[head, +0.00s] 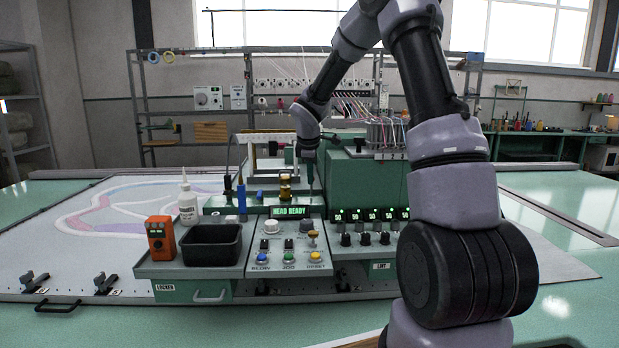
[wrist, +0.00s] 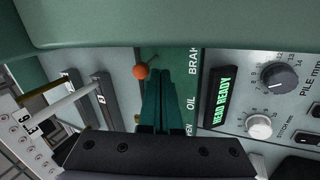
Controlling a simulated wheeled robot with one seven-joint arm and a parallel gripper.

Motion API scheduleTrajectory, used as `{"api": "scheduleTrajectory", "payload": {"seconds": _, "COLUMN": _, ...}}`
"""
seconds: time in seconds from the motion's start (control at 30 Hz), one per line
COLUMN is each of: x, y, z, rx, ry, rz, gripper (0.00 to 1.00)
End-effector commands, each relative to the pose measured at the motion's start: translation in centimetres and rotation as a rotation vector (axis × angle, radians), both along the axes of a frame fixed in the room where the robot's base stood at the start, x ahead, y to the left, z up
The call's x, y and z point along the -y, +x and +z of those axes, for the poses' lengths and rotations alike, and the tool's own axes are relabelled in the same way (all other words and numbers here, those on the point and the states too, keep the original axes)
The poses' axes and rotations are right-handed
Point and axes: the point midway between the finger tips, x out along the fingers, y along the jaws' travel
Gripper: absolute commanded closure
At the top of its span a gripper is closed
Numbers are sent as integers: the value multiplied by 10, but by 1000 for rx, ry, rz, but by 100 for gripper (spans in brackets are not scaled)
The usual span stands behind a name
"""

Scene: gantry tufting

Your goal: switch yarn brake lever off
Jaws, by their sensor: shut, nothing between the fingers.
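A label beginning "BRAK" (wrist: 193,57) is printed on the panel to the right of the fingers and is cut off by the green edge above. My gripper (wrist: 162,74) is shut and empty, its dark green fingers side by side. I cannot tell whether it touches the knob, and the knob's stem is hardly visible. In the head view my gripper (head: 310,186) points down behind the console; the orange knob cannot be made out there.
The green "HEAD READY" display (head: 290,211) and several dials and buttons lie in front. An amber stacked part (head: 286,187) stands left of my gripper. A green housing (head: 366,186) rises to the right. A black bin (head: 211,246) and orange device (head: 160,238) are front left.

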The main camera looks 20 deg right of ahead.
Motion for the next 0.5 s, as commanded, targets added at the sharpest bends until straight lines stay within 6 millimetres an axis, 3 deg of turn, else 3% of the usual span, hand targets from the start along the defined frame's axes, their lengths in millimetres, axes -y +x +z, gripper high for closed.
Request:
{"api": "scheduleTrajectory", "payload": {"seconds": 0.37, "x": 1, "y": 2, "z": 1, "rx": 0, "ry": 0, "rz": 0, "gripper": 100}}
{"api": "scheduleTrajectory", "payload": {"seconds": 0.5, "x": 4, "y": 14, "z": 2, "rx": 0, "ry": 2, "rz": -1, "gripper": 100}}
